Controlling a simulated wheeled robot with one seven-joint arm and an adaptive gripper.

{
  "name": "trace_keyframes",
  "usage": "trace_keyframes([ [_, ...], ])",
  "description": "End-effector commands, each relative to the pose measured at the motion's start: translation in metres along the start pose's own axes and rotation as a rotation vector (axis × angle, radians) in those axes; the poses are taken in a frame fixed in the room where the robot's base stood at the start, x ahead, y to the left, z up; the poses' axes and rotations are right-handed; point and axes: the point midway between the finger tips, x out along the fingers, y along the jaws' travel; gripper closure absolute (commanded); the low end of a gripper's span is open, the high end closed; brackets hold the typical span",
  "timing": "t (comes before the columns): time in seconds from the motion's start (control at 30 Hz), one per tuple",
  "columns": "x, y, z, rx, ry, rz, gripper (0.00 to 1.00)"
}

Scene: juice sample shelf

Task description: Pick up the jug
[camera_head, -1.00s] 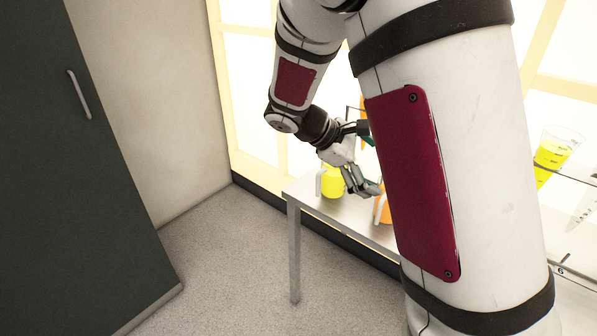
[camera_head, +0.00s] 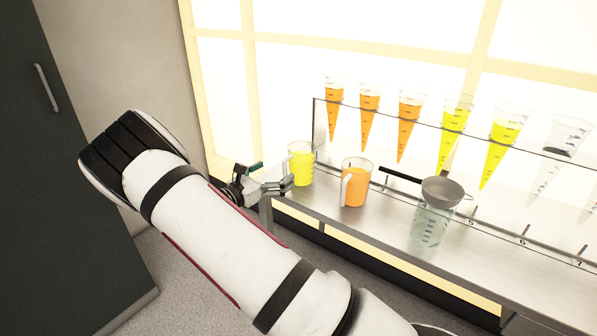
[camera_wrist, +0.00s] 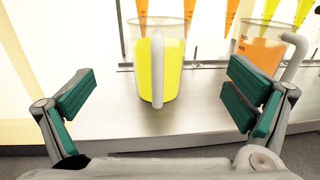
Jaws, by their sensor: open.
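A clear jug with yellow juice (camera_head: 302,168) stands upright on the metal table, near its left end. In the wrist view the yellow jug (camera_wrist: 170,70) is centred between my open fingers, its pale handle facing me. A second jug with orange juice (camera_head: 357,186) stands to its right; in the wrist view this orange jug (camera_wrist: 262,52) is behind my right finger. My gripper (camera_head: 287,186) is open and empty, just left of the yellow jug at the table's edge. In the wrist view my gripper (camera_wrist: 160,105) spans the yellow jug, with no finger touching it.
A clear jug (camera_head: 430,228) with a strainer (camera_head: 442,192) on top stands further right on the metal table (camera_head: 385,226). A rack behind holds several cones of orange and yellow juice (camera_head: 409,125). A dark cabinet (camera_head: 50,200) is at the left.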

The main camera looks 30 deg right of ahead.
Motion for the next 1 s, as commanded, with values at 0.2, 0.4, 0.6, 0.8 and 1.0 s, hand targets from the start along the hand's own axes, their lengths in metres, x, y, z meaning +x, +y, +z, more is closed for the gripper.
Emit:
trace_keyframes([
  [0.2, 0.041, -0.001, -0.001, 0.001, 0.000, -0.004, 0.03],
  [0.4, 0.056, 0.000, 0.000, 0.002, 0.001, -0.002, 0.03],
  [0.6, 0.069, 0.001, 0.000, 0.002, 0.001, -0.003, 0.03],
  [0.8, 0.098, 0.003, 0.000, 0.003, 0.000, -0.005, 0.03],
  [1.0, 0.108, 0.003, 0.001, 0.002, 0.001, -0.001, 0.03],
])
